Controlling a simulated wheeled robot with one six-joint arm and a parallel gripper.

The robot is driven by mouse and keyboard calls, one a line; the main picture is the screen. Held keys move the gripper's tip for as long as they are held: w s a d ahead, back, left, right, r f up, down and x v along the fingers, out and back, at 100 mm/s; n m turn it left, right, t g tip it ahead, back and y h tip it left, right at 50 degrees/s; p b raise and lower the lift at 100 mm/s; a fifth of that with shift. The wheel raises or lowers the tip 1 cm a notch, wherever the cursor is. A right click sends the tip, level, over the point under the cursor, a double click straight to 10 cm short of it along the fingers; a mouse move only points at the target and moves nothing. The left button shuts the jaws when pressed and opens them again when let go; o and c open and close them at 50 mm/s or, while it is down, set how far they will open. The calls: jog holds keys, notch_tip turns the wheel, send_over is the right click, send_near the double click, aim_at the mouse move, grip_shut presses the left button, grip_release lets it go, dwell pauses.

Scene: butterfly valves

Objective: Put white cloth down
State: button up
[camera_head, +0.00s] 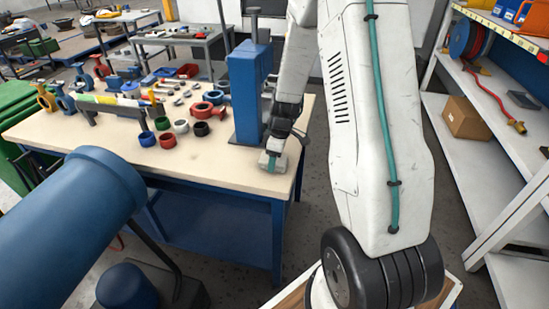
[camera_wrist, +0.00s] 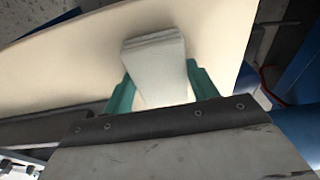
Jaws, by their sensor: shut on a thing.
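The white cloth (camera_wrist: 156,72) is a folded, pale grey-white pad between the two teal fingers of my gripper (camera_wrist: 161,92) in the wrist view. My gripper is shut on it. In the head view the cloth (camera_head: 266,161) shows at the right end of the wooden workbench top (camera_head: 215,165), under my gripper (camera_head: 272,160). It is at or just above the bench surface; I cannot tell whether it touches. Part of the cloth is hidden behind the fingers.
A blue upright block (camera_head: 247,90) stands just left of my gripper. Several valve parts and coloured rings (camera_head: 172,133) lie on the bench further left. A large blue cylinder (camera_head: 65,235) fills the lower left. White shelves (camera_head: 490,125) stand at right. The bench's front middle is clear.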

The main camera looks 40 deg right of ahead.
aim_at(280, 160)
jog(key=shift+f, duration=0.15)
jog(key=o, duration=1.1)
notch_tip(280, 160, up, 12)
jog(key=s+d, duration=0.1)
jog(key=s, duration=0.1)
jog(key=s+a+r+m, duration=0.2)
jog(key=s+a+r, duration=0.3)
jog(key=a+r, duration=0.35)
jog(key=s+a+r+m, duration=0.2)
jog(key=s+a, duration=0.1)
jog(key=s, duration=0.3)
jog(key=s+a+r+m, duration=0.1)
jog(key=s+a+r, duration=0.2)
jog(key=s, duration=0.4)
jog(key=s+a+r+m+h, duration=0.1)
jog(key=s+a+r+m, duration=0.1)
jog(key=s, duration=0.5)
jog(key=shift+s+a+r+m, duration=0.1)
jog(key=shift+a+r+m, duration=0.2)
jog(key=shift+a+r, duration=0.35)
jog(key=shift+a+f, duration=0.1)
jog(key=shift+f, duration=0.05)
